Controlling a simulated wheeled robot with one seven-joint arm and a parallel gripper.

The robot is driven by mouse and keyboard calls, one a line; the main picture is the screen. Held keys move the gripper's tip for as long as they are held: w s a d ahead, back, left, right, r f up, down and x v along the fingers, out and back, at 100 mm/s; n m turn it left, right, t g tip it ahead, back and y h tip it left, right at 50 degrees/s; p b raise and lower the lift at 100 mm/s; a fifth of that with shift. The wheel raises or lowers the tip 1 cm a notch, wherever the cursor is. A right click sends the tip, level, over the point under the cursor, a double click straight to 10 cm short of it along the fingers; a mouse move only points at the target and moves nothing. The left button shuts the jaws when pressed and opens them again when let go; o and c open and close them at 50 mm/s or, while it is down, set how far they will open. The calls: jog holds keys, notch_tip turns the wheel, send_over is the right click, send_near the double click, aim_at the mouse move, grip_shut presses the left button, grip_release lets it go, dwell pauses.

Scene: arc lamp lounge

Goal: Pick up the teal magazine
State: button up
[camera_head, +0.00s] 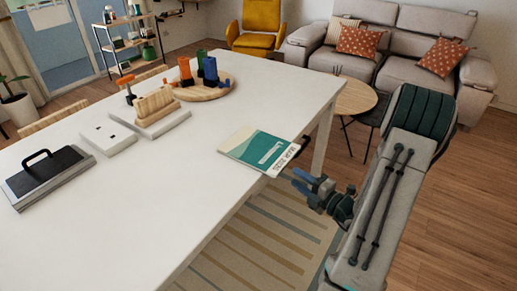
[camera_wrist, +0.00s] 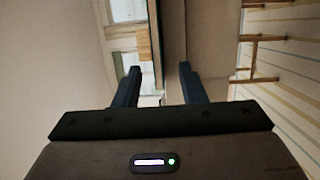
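The teal magazine (camera_head: 262,150) lies flat on the white table (camera_head: 205,175), with a white and teal cover. Its near-right corner reaches the table's edge and seems to stick out a little past it. My gripper (camera_head: 302,180) is beside that edge, just right of the magazine and apart from it in the head view. In the wrist view the two dark blue fingers (camera_wrist: 160,80) are spread, with nothing visibly clamped. Thin upright edges show beyond the gap between them; I cannot tell surely which is the magazine's.
On the table are a black-handled block (camera_head: 45,178), a white plate (camera_head: 108,138), a wooden rack (camera_head: 155,105) and a round board (camera_head: 203,90) with coloured pieces. A round side table (camera_head: 355,98) and sofa stand behind. A striped rug (camera_head: 265,240) lies below.

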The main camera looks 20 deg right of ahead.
aim_at(282, 165)
jog(key=x, duration=0.3)
jog(key=p+x, duration=0.1)
jog(key=x, duration=0.3)
jog(key=shift+w+a+r, duration=0.1)
jog(key=shift+a+r, duration=0.05)
jog(key=shift+r, duration=0.1)
grip_shut()
